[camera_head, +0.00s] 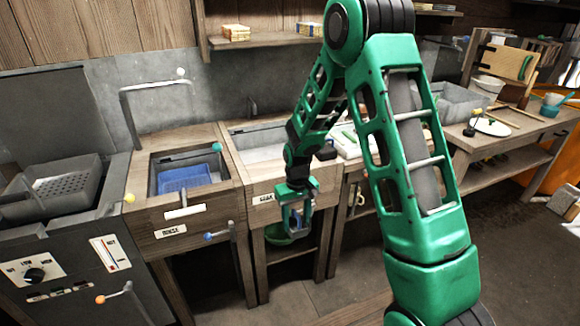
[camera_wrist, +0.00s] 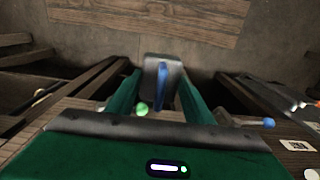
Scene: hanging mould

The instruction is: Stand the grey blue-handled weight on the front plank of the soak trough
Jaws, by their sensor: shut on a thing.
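My gripper (camera_head: 296,222) hangs in front of the soak trough (camera_head: 264,180), below the level of its front plank in the head view. In the wrist view my gripper (camera_wrist: 158,84) is shut on the weight. The grey body of the weight (camera_wrist: 151,65) lies beyond the blue handle (camera_wrist: 161,90), between the two green fingers. In the head view the weight is small and mostly hidden by the fingers. The trough's front face bears a SOAK label (camera_head: 263,198). My arm hides the trough's right part.
The rinse basin (camera_head: 170,212) with a blue basket (camera_head: 186,178) is to the left. A blue-knobbed lever (camera_head: 209,237) sticks out beside the trough. The floor (camera_head: 215,300) in front is open.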

